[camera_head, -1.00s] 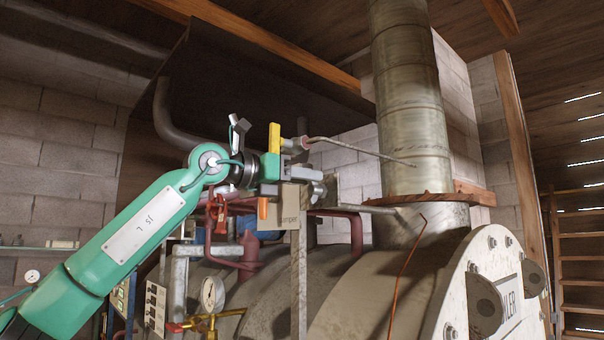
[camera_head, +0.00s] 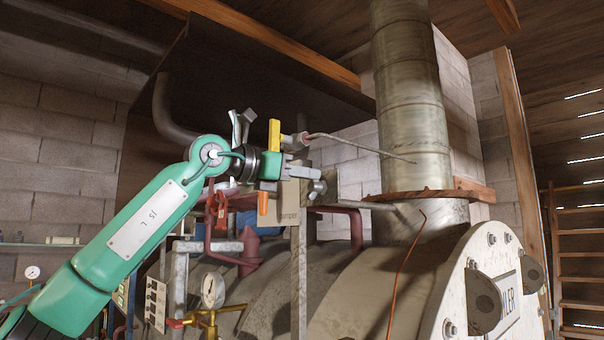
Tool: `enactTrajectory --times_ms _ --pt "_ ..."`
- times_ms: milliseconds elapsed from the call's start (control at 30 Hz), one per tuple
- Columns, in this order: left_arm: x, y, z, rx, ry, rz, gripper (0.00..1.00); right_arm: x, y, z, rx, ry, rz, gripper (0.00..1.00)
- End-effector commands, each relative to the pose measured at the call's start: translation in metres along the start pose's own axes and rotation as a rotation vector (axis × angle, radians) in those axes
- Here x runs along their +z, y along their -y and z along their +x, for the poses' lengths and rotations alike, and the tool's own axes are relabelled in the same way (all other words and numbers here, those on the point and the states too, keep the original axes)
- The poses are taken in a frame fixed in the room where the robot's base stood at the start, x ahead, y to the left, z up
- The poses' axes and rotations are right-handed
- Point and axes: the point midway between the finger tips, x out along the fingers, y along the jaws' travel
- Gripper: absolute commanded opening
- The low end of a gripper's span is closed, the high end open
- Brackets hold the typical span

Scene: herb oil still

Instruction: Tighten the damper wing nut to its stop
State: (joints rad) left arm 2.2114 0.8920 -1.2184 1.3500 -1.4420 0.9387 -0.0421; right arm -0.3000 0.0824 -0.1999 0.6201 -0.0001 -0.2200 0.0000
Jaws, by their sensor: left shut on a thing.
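My left gripper (camera_head: 304,173) reaches in from the left on its green arm, at the upright damper plate (camera_head: 290,208) in the middle. Its grey fingers are shut on the damper wing nut (camera_head: 318,188), a small grey metal piece at the plate's right edge. The fingers hide most of the nut, so its exact angle and any gap to its stop cannot be told. The plate carries a partly covered label and stands on a grey post. My right gripper is not in view.
A thin rod (camera_head: 362,149) runs from beside the gripper to the flue pipe (camera_head: 411,110). Red pipes, a pressure gauge (camera_head: 213,290) and a yellow valve lie below the arm. The large boiler drum (camera_head: 375,290) fills the lower right.

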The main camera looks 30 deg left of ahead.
Motion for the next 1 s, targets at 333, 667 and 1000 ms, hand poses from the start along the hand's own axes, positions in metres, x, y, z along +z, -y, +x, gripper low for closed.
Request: enactTrajectory --times_ms 333,667,1000 --pt "0.003 0.007 0.001 0.0 -0.06 0.314 0.0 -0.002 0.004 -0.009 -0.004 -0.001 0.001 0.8" --pt "0.001 0.015 0.003 0.001 -0.121 0.623 0.0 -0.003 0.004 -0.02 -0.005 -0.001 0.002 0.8" --pt "-0.004 0.021 0.004 0.002 -0.185 0.94 0.0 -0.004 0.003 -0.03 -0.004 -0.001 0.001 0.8"
